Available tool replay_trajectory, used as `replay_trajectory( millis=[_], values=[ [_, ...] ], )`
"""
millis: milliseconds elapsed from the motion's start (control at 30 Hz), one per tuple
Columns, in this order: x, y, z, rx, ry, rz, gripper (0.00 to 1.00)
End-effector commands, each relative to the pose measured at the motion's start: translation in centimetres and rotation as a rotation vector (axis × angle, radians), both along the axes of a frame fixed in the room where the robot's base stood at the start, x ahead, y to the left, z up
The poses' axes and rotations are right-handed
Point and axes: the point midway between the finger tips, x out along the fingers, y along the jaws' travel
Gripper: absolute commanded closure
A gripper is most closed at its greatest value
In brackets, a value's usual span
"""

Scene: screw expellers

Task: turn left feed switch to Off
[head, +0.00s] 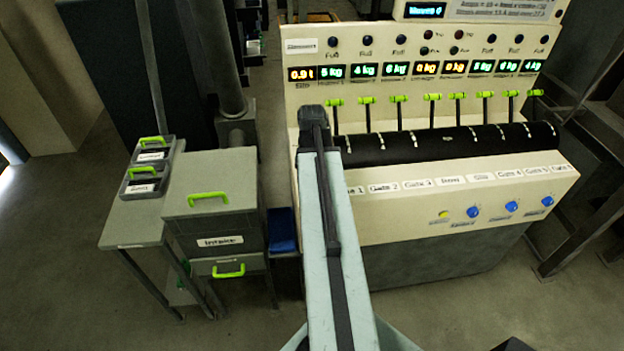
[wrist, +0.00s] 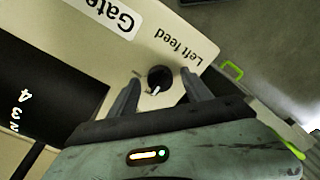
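The left feed switch (wrist: 159,75) is a round black knob with a white mark, on the cream panel in the wrist view. Its label "Left feed" (wrist: 179,43) shows upside down just above it. The white mark is at the knob's lower edge in the picture. My gripper (wrist: 161,79) is open, with one dark finger on each side of the knob. Gaps show between the fingers and the knob, and I see no contact. In the head view my arm covers the panel's left part, so the switch and the gripper are hidden there.
The cream console (head: 465,238) carries a row of green-handled levers, a black rounded strip (head: 450,143) and blue buttons (head: 473,211). A grey cabinet (head: 212,208) with green handles and a side table (head: 130,230) with trays (head: 143,186) stand left. Floor is open at front left.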

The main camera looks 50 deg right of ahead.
Motion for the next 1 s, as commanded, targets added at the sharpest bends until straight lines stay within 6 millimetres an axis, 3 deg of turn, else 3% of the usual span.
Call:
replay_trajectory(
  millis=[267, 633, 1000],
  values=[
    [0.0, 0.0, 1.4, 0.000, 0.000, -0.001, 0.43],
    [0.0, -0.1, 7.7, 0.000, 0.000, -0.001, 0.43],
    [0.0, 0.0, 7.8, 0.000, 0.000, -0.001, 0.43]
  ],
)
